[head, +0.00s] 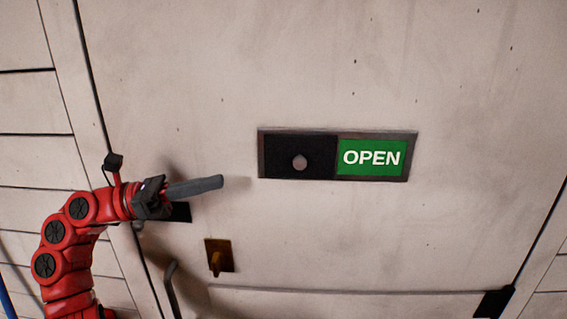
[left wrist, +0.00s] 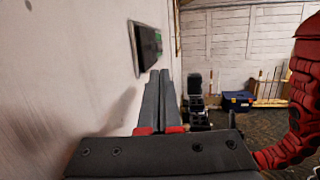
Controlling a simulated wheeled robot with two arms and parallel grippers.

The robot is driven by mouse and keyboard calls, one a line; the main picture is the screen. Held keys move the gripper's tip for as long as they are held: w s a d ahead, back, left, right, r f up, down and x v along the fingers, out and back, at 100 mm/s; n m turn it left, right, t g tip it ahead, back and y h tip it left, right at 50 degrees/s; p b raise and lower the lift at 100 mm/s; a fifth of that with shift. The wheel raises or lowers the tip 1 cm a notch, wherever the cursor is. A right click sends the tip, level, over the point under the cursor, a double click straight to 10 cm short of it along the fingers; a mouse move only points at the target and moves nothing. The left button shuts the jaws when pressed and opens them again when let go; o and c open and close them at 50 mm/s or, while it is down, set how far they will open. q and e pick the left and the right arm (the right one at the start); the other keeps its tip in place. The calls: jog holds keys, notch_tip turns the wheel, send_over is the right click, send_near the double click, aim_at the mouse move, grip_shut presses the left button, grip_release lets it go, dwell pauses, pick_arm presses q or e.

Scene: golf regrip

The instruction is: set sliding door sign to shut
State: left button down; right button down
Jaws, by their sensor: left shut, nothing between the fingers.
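The sliding sign (head: 337,154) is mounted on the pale door in the head view. Its green panel reading OPEN (head: 371,158) shows at the right, and a dark slider with a round knob (head: 300,162) covers the left half. The sign also shows edge-on in the left wrist view (left wrist: 146,46), ahead and slightly left of the fingers. My left gripper (head: 222,182) is shut and empty, left of the sign and apart from it, pointing right. Its fingers also show in the left wrist view (left wrist: 161,75). My right gripper is not in view.
A brass-coloured plate with a small lever (head: 217,258) is on the door below my left gripper. A dark curved handle (head: 172,288) is at lower left. In the left wrist view, a blue box (left wrist: 237,99) stands on the far floor. The door surface around the sign is clear.

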aim_at(275, 169)
pick_arm(q)
jog(key=p+x, duration=0.2)
jog(key=x, duration=0.1)
jog(key=p+x, duration=0.2)
jog(key=x, duration=0.2)
jog(key=p+x, duration=0.2)
jog(key=x, duration=0.1)
jog(key=shift+d+r, duration=0.2)
jog(key=shift+r, duration=0.1)
jog(key=shift+p+x, duration=0.5)
jog(key=shift+x, duration=0.3)
jog(key=shift+d+f, duration=0.15)
jog(key=shift+f, duration=0.1)
